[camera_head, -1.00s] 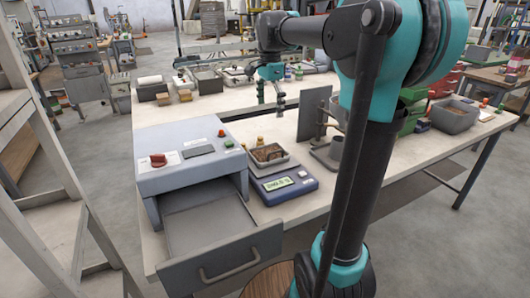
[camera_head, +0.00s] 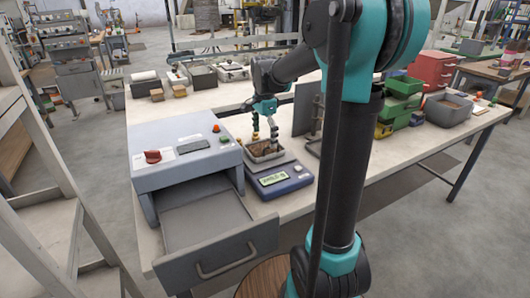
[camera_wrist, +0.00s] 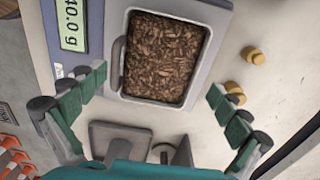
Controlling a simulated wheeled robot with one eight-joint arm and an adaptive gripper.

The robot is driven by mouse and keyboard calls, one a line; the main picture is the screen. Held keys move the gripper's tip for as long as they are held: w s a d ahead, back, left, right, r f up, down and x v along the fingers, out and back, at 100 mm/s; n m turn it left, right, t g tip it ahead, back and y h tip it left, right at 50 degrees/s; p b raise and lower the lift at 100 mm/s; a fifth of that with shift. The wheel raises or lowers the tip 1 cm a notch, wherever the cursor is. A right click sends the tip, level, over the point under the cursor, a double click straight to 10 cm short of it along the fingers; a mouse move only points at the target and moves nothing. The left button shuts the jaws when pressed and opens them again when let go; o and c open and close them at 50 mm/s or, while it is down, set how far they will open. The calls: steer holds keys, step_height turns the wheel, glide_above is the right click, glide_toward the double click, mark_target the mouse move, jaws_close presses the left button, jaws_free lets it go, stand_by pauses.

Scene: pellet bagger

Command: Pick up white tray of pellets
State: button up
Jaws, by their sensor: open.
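The white tray of pellets (camera_head: 263,161) sits on the blue-grey scale (camera_head: 290,184) beside the grey machine. It also shows in the wrist view (camera_wrist: 155,102), filled with brown pellets, with a handle on its left side. My gripper (camera_head: 265,137) is over the tray with its fingers pointing down. In the wrist view my gripper (camera_wrist: 158,82) is open and empty, with one finger to each side of the tray's near end. I cannot tell whether a fingertip touches the tray.
The grey machine (camera_head: 183,150) with its open drawer (camera_head: 215,262) stands left of the scale. Small yellow knobs (camera_wrist: 252,55) are right of the tray. An upright dark panel (camera_head: 305,115) and green bins (camera_head: 400,95) stand to the right.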

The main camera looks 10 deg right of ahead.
mark_target(264, 146)
steer(key=shift+f, duration=1.95)
steer(key=shift+c, duration=0.6)
steer(key=c, duration=1.1)
